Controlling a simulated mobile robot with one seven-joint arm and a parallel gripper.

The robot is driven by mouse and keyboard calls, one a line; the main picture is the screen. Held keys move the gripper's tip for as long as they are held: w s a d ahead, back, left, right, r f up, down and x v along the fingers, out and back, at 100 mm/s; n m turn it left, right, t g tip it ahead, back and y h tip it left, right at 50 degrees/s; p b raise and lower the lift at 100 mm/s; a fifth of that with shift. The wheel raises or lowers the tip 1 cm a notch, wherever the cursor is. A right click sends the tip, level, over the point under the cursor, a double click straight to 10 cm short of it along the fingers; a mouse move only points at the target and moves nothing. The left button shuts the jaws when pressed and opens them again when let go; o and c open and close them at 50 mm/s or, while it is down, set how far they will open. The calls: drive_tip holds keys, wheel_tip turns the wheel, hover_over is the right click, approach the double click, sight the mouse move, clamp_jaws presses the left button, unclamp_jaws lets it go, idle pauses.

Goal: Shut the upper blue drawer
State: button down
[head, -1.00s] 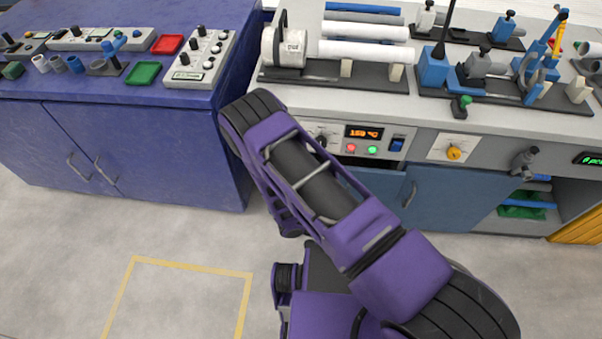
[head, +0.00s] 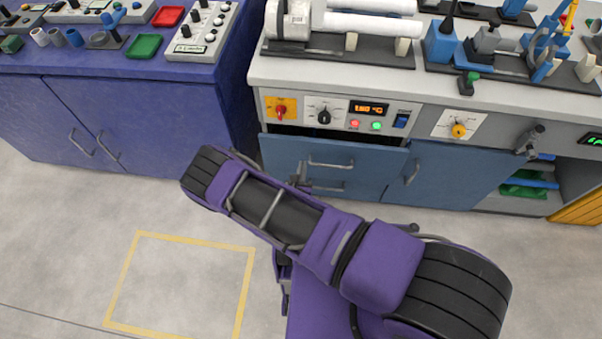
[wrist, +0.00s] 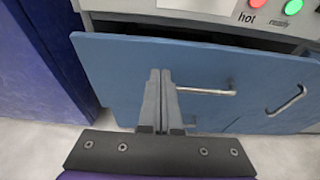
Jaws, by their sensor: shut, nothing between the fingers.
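The upper blue drawer (head: 287,152) is in the bench below the control panel. It stands partly open, with a dark gap above its front, and a metal bar handle on it. In the wrist view the drawer front (wrist: 115,70) fills the middle, with the dark gap behind its top edge. My gripper (wrist: 159,74) is shut and empty, its fingers pointing at the drawer front just left of the handle (wrist: 207,91). I cannot tell whether the fingertips touch the front. In the head view my arm hides most of the gripper.
A lower handle (head: 327,188) shows beneath the upper one. A blue cabinet door (head: 455,175) with its own handle is to the right. A purple cabinet (head: 150,125) stands close on the left. Open floor (head: 190,280) with a yellow outline lies in front.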

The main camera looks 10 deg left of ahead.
approach(307, 139)
drive_tip(key=w+f, duration=0.1)
drive_tip(key=w, duration=0.1)
drive_tip(key=w+f, duration=0.2)
drive_tip(key=shift+w+b, duration=0.15)
drive_tip(key=shift+b, duration=0.15)
drive_tip(key=shift+w+r, duration=0.1)
drive_tip(key=shift+w, duration=0.35)
drive_tip(key=w+b, duration=0.2)
drive_tip(key=w, duration=0.2)
drive_tip(key=shift+w, duration=0.35)
drive_tip(key=shift+w+r, duration=0.15)
drive_tip(key=shift+w, duration=0.05)
